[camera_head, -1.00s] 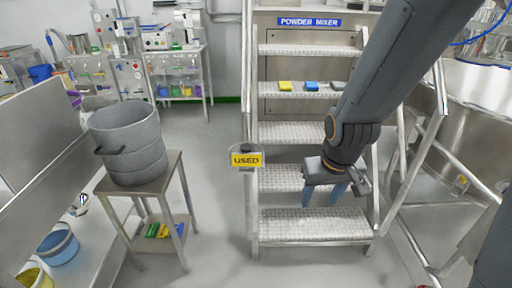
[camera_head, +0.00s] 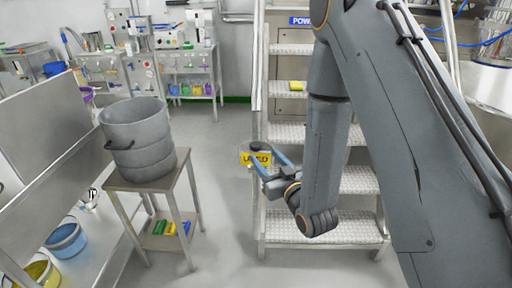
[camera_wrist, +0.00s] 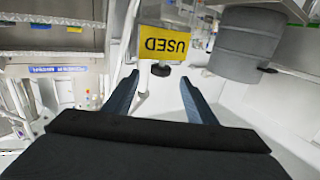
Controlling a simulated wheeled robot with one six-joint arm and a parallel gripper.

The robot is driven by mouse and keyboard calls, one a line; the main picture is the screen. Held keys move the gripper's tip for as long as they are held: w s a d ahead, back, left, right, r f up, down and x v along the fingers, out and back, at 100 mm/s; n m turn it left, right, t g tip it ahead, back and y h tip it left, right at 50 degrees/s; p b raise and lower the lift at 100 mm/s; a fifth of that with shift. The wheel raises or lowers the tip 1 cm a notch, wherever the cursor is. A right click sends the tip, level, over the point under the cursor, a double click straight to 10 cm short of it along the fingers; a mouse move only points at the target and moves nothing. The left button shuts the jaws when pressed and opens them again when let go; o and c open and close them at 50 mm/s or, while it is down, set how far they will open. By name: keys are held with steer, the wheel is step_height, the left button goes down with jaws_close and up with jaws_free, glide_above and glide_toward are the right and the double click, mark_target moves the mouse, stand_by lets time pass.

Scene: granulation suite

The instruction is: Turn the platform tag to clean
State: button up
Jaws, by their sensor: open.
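The platform tag (camera_head: 250,158) is a yellow plate reading USED, hanging at the left post of the platform steps (camera_head: 345,180). In the wrist view the tag (camera_wrist: 163,45) appears upside down, ahead of my fingers, with a dark round knob (camera_wrist: 161,70) at its edge. My gripper (camera_head: 268,157) is open, its blue fingers pointing at the tag and partly covering it in the head view. In the wrist view my gripper (camera_wrist: 153,88) has nothing between its fingers. I cannot tell whether a finger touches the tag.
A grey drum (camera_head: 140,140) stands on a small metal stand (camera_head: 188,172) left of the steps. A blue bucket (camera_head: 66,240) and a yellow bucket (camera_head: 38,272) are at the lower left. The floor between stand and steps is clear.

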mark_target(258, 149)
steer(key=shift+w+a+r, duration=0.15)
steer(key=shift+w+a, duration=0.15)
steer(key=shift+w, duration=0.1)
steer(key=p+x, duration=0.1)
steer(key=x, duration=0.5)
steer(key=shift+w+a, duration=0.15)
steer(key=shift+w, duration=0.25)
steer(key=shift+c, duration=0.2)
steer(key=c, duration=1)
